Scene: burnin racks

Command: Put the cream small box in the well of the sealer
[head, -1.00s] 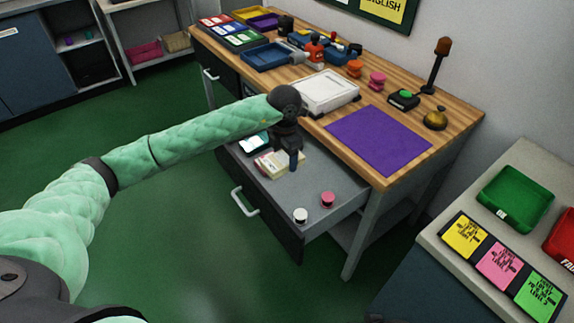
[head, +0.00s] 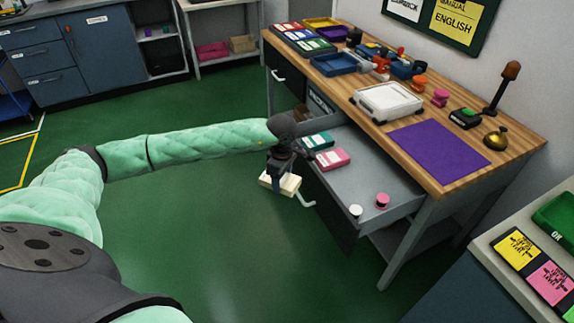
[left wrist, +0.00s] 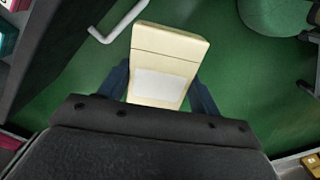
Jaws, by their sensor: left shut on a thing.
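My left gripper (head: 283,170) is shut on the cream small box (head: 285,186) and holds it in the air over the floor, just left of the open drawer's front. In the left wrist view the cream box (left wrist: 168,62) sits between the two fingers (left wrist: 158,88), with a pale label on its face. A white, low, open-topped device (head: 388,101) stands on the wooden bench, and may be the sealer; I cannot make out its well clearly. My right gripper is not in view.
The open grey drawer (head: 365,183) holds a pink box (head: 332,159), a teal box (head: 318,140), and a white and a pink round item. Its handle is close to the held box. A purple mat (head: 438,149) lies on the bench right of the white device. Trays stand at the back.

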